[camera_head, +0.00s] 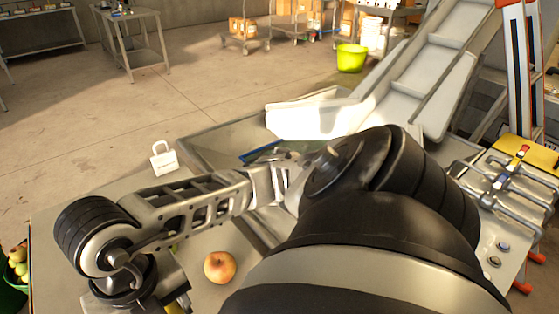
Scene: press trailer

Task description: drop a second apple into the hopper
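A yellow-red apple (220,267) lies on the pale metal worktop, at the lower middle of the head view. A shallow metal basin (212,147), apparently the hopper, opens beyond it below the white chute; much of it is hidden by my arms. My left arm comes in from the lower left and reaches right over the worktop towards the basin. Its far end is crowded against the large black joint of my other arm, so its fingers and anything in them cannot be made out. My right gripper does not show.
A green bucket of apples (14,272) stands at the left edge. A small white tag or box (163,158) sits by the basin's left rim. An inclined white conveyor (425,70) rises to the right. Metal levers (505,185) stand on the right panel.

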